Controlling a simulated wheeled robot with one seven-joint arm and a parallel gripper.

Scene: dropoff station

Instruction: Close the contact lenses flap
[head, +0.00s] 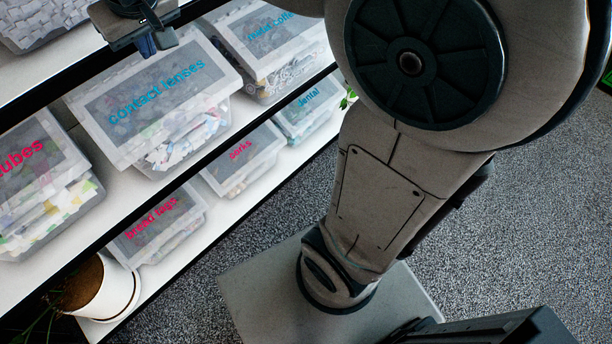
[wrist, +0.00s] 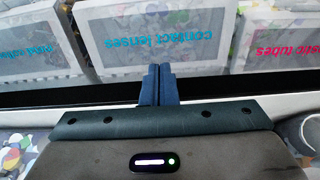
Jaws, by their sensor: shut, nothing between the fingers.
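The contact lenses bin (head: 180,147) is a clear box with white and coloured pieces inside, on the middle shelf. Its translucent flap (head: 148,100), with blue lettering, slants down over the front; I cannot tell whether it sits flush. The flap also shows in the wrist view (wrist: 158,45), with its lettering upside down. My gripper (head: 147,46) has its blue fingers together and empty, near the flap's upper edge in the head view. In the wrist view my gripper (wrist: 157,72) points toward the flap; I cannot tell whether it touches.
A bin with pink lettering (head: 40,165) and a blue-lettered bin (head: 270,45) stand on either side. The shelf above (head: 60,60) holds another bin. Smaller bins (head: 160,222) sit on the lower shelf with a potted plant (head: 100,285). Carpet (head: 520,220) lies open at right.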

